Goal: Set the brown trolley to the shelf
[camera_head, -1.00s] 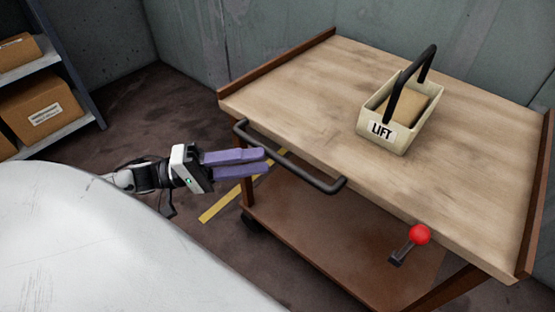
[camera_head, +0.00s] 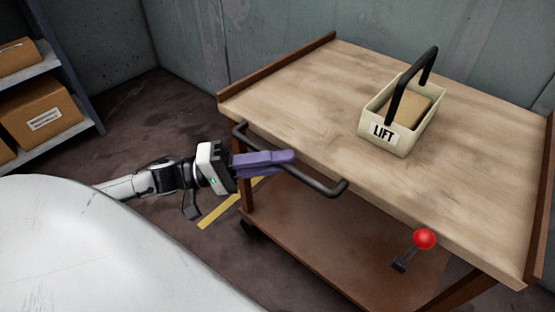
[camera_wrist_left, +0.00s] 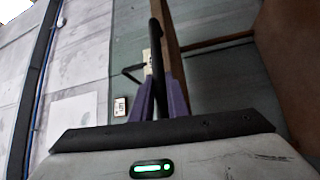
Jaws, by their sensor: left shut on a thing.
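The brown trolley (camera_head: 300,92) has a wooden top, brown edges and a lower shelf. It stands in front of me, against or near the grey wall. A black bar handle (camera_head: 322,187) runs along its near left side. My left gripper (camera_head: 285,162) is at this handle, its purple fingers shut around the bar. In the left wrist view the dark bar (camera_wrist_left: 157,70) runs between the two purple fingers. The shelf (camera_head: 75,85) is a grey metal rack at the far left. My right gripper does not show.
A cream basket (camera_head: 402,139) marked LIFT, with a black handle and a brown block inside, stands on the trolley top. A red-knobbed lever (camera_head: 424,239) is at the trolley's near side. Cardboard boxes (camera_head: 42,112) sit on the shelf. A yellow line (camera_head: 222,208) marks the floor; floor between shelf and trolley is clear.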

